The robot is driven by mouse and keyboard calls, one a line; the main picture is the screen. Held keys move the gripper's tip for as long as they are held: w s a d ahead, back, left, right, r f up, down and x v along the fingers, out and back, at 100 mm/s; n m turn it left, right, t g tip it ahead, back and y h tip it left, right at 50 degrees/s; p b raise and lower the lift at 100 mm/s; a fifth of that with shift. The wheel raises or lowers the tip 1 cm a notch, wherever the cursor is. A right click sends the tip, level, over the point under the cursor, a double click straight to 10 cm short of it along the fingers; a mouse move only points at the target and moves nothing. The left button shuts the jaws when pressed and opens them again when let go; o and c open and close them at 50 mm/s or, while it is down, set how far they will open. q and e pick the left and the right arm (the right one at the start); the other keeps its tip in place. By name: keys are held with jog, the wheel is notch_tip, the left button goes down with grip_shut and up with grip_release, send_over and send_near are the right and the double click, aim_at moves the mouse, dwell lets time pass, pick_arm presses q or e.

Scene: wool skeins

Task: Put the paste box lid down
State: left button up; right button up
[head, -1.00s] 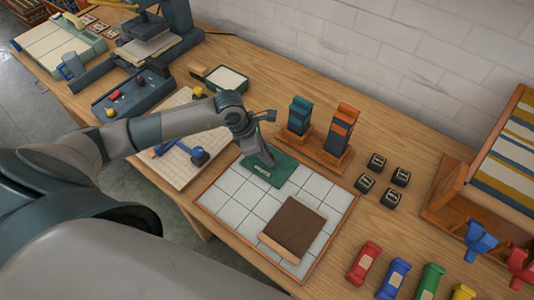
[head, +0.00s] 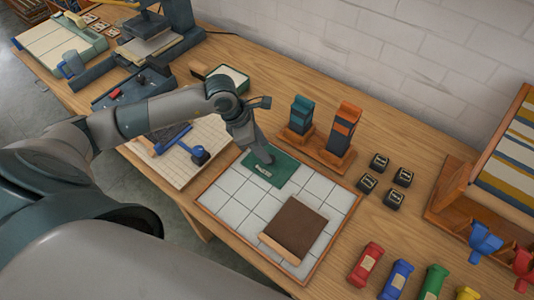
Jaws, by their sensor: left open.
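The paste box lid (head: 284,172) is a flat dark green rectangle with a small pale label. It lies on the upper left part of the white tiled board (head: 232,213). My left gripper (head: 266,163) is open, pointing down at the lid's upper left part. Its fingertips overlap the lid in the picture, and I cannot tell whether they touch it. A green-rimmed box with a pale top (head: 229,78), perhaps the paste box, stands behind my left arm. My right gripper is not in view.
A brown block (head: 294,226) lies on the tiled board. A teal block (head: 300,116) and an orange block (head: 344,130) stand on wooden bases behind it. Several small black blocks (head: 379,163) are to the right. A blue-handled tool (head: 183,146) lies on a pale grid board.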

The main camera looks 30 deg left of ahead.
pick_arm(q)
jog(key=b+v, duration=0.1)
jog(key=v, duration=0.6)
jog(key=shift+r+b, duration=0.35)
jog(key=shift+b, duration=0.05)
jog(key=shift+s+a, duration=0.1)
jog(key=shift+s, duration=0.05)
